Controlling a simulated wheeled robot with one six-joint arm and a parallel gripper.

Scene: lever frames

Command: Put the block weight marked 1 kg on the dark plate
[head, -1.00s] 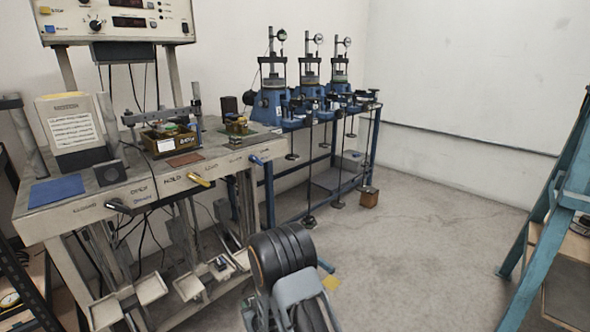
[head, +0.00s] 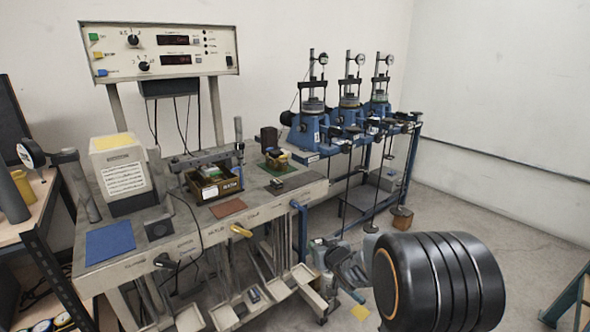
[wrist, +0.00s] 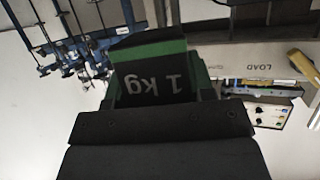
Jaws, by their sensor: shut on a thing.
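The block weight (wrist: 150,85) marked 1 kg is dark with a green band. It fills the middle of the wrist view, its lettering upside down. My gripper (wrist: 155,98) is shut on it. In the head view my thick black arm link covers the lower right, and I cannot make out the block or the fingertips clearly. A small dark disc (head: 370,228) hangs low on a rod beneath the blue lever frames. I cannot tell whether it is the dark plate, and no other dark plate shows clearly.
The grey bench (head: 130,252) carries a blue mat (head: 110,242), a reddish mat (head: 229,208) and an instrument. Pale trays (head: 308,282) are below its front edge. Blue lever frames (head: 345,118) stand behind right. Open floor lies at right.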

